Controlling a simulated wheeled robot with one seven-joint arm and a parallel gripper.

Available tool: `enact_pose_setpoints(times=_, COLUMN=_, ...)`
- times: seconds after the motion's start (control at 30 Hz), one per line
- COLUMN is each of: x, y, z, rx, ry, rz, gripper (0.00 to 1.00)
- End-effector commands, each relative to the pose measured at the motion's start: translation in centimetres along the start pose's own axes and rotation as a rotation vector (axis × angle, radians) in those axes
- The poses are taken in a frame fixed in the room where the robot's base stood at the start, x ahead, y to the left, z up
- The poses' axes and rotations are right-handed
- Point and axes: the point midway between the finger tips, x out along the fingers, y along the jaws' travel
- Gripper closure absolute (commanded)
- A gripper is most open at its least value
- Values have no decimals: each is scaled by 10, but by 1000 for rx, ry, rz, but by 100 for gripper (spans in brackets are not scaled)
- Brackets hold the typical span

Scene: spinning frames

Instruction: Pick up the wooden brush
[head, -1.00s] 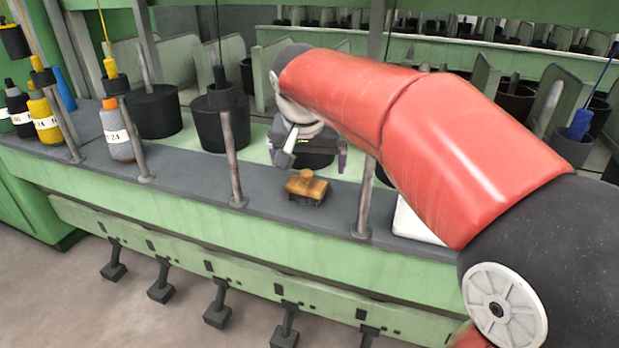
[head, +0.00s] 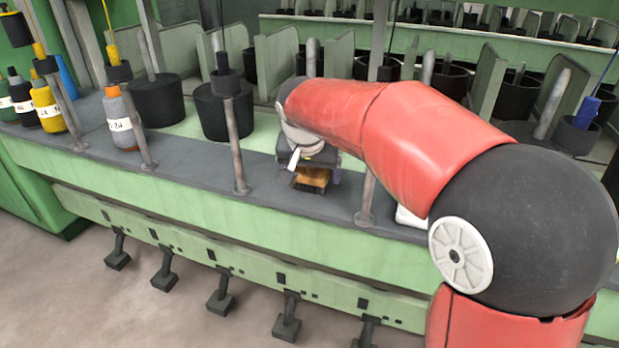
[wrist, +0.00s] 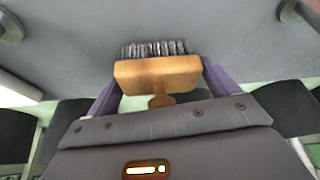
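The wooden brush (head: 312,178) sits on the dark grey ledge of the green machine, partly hidden under my gripper (head: 314,176) in the head view. In the wrist view the brush (wrist: 157,73) shows its tan wooden block, a short knob towards my palm and dark bristles on the far side. The two purple fingers of my gripper (wrist: 160,80) stand apart, one on each side of the block. They look very near its ends; contact is not clear.
Metal posts (head: 236,145) rise from the ledge (head: 190,175) on both sides of the brush. A spool with an orange top (head: 120,120) and dark pots (head: 223,110) stand to the left. A white object (head: 408,217) lies to the right, partly behind my arm.

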Motion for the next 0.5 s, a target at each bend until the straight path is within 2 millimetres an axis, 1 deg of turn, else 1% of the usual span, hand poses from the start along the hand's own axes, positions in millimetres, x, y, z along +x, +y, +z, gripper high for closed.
enact_pose_setpoints(times=0.03, x=0, y=0, z=0, rx=0, ry=0, rz=0, gripper=20)
enact_pose_setpoints(times=0.23, x=0, y=0, z=0, rx=0, ry=0, rz=0, gripper=46)
enact_pose_setpoints(times=0.5, x=-4, y=0, z=-2, rx=0, ry=2, rz=-1, gripper=47)
